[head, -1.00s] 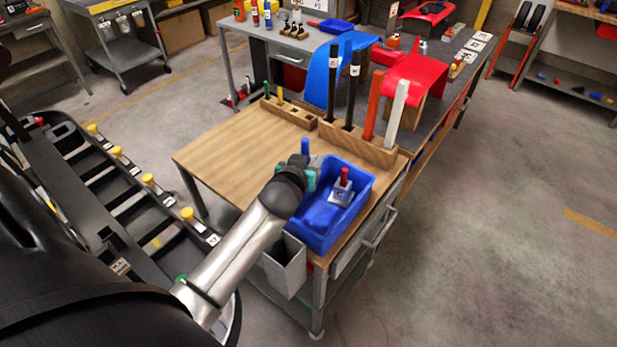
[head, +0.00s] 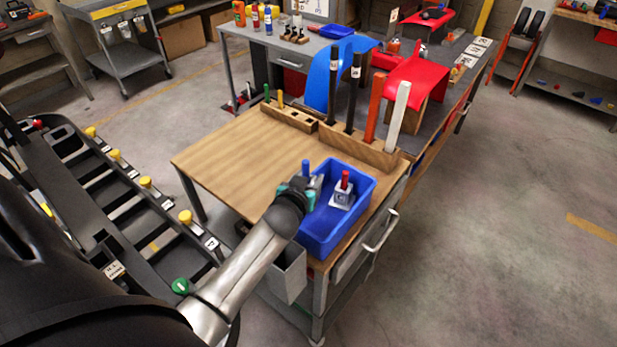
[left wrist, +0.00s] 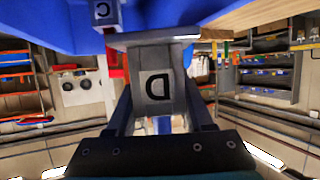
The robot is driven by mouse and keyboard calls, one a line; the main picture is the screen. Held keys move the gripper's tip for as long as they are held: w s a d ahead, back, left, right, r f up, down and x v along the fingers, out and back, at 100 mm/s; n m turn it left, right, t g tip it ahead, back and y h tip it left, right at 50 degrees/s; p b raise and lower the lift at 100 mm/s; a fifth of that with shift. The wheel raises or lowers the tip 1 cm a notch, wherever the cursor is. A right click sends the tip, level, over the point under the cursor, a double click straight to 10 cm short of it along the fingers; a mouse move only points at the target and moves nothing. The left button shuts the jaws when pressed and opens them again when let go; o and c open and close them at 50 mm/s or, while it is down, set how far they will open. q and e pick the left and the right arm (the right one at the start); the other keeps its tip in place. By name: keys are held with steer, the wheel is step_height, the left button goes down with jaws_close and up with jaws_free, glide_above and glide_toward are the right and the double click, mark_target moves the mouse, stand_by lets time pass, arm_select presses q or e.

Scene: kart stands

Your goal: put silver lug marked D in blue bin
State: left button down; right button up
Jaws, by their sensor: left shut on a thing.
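The silver lug marked D (left wrist: 155,82) is between the fingers of my left gripper (left wrist: 158,118), with its letter facing the left wrist camera. Its blue peg (head: 305,167) stands up above the gripper in the head view. My left gripper (head: 308,190) is shut on the lug at the left side of the blue bin (head: 348,234), over or just inside it. I cannot tell whether the lug touches the bin floor. A second silver lug (head: 341,198) with a red peg, marked C in the left wrist view (left wrist: 102,12), stands in the bin. My right gripper is not in view.
The bin sits at the near right corner of a wooden-topped cart (head: 235,150). A wooden rack (head: 362,147) with tall black, orange and white bars stands behind it. A grey box (head: 284,268) hangs on the cart's near side. The cart top left of the bin is clear.

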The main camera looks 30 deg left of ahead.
arm_select(q)
steer(key=shift+f, duration=0.2)
steer(key=shift+c, duration=1.4)
jaws_free()
steer(key=shift+r, duration=0.25)
steer(key=shift+r+p, duration=0.45)
steer(key=p+v, duration=0.1)
steer(key=v, duration=1.1)
steer(key=shift+f, duration=0.15)
